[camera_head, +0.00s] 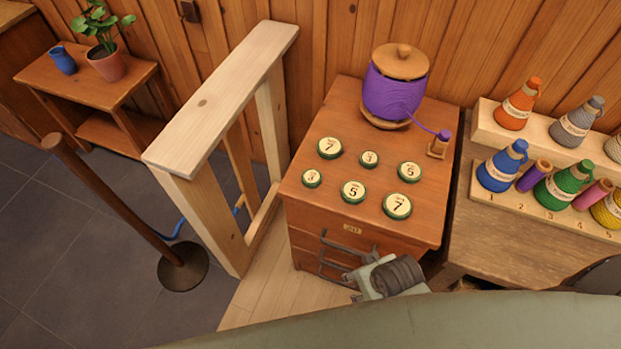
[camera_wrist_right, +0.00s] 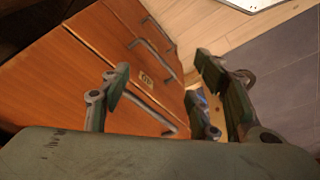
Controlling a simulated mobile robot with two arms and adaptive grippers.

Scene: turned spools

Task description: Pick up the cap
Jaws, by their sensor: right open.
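Several round green-rimmed discs with numbers lie flat on the wooden cabinet top (camera_head: 306,207). They look like caps, in larger and smaller sizes, such as a large front one marked 7 (camera_head: 397,205), a middle one marked 5 (camera_head: 352,191) and a small one (camera_head: 369,159). I cannot tell which one the task means. My right gripper (camera_head: 356,283) is low in front of the cabinet's drawers, below the top and apart from the discs. In the right wrist view its fingers (camera_wrist_right: 160,84) are spread and empty, facing the drawer fronts. No disc shows there. My left gripper is not in view.
A purple spool (camera_head: 392,97) with a wooden lid and a small wooden post (camera_head: 438,147) stand at the cabinet's back. Drawer handles (camera_wrist_right: 152,112) stick out near my right fingers. A wooden frame (camera_head: 215,110) stands left; a rack of coloured cones (camera_head: 545,135) is right.

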